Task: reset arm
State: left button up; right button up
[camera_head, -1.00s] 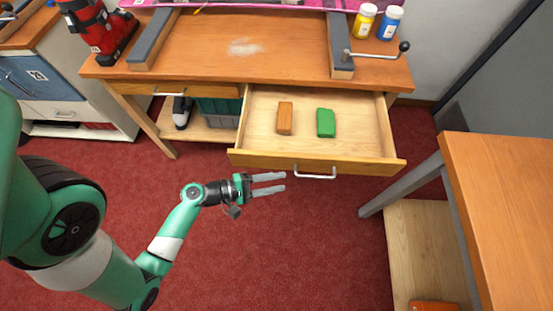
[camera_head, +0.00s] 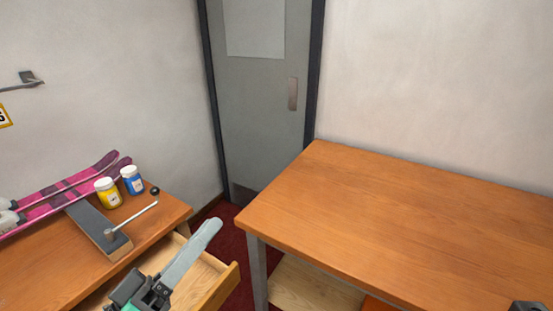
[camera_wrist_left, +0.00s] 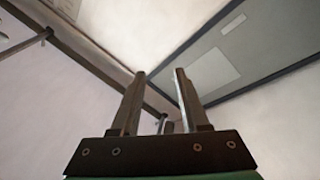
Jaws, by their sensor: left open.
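My left gripper (camera_head: 208,230) reaches up from the bottom of the head view, in front of the open drawer (camera_head: 218,290). In the left wrist view my left gripper (camera_wrist_left: 160,74) has its two fingers apart with nothing held between them. Behind the fingers, that view shows only walls, a door and fittings.
The bench (camera_head: 50,268) at left carries pink skis (camera_head: 75,192), a yellow jar (camera_head: 108,193), a blue jar (camera_head: 132,181) and a dark-padded support (camera_head: 98,228) with a crank handle. A grey door (camera_head: 258,110) stands behind.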

pick_arm(q)
jog(key=s+d+r+m+t, duration=0.1)
jog(key=s+r+m+t, duration=0.1)
jog(key=r, duration=0.5)
jog(key=s+d+r+m+t, duration=0.1)
jog(key=r+m, duration=0.1)
jog(key=r, duration=0.5)
jog(key=s+a+r+t+y, duration=0.6)
jog(key=a+r+y, duration=0.1)
jog(key=r+y, duration=0.15)
notch_tip(320, 180, up, 31)
jog(key=p, duration=3.3)
notch_tip(320, 180, down, 38)
jog(key=b, duration=3.9)
jog(key=shift+w+f, duration=0.25)
jog(key=shift+w, duration=0.05)
jog(key=shift+y, duration=0.25)
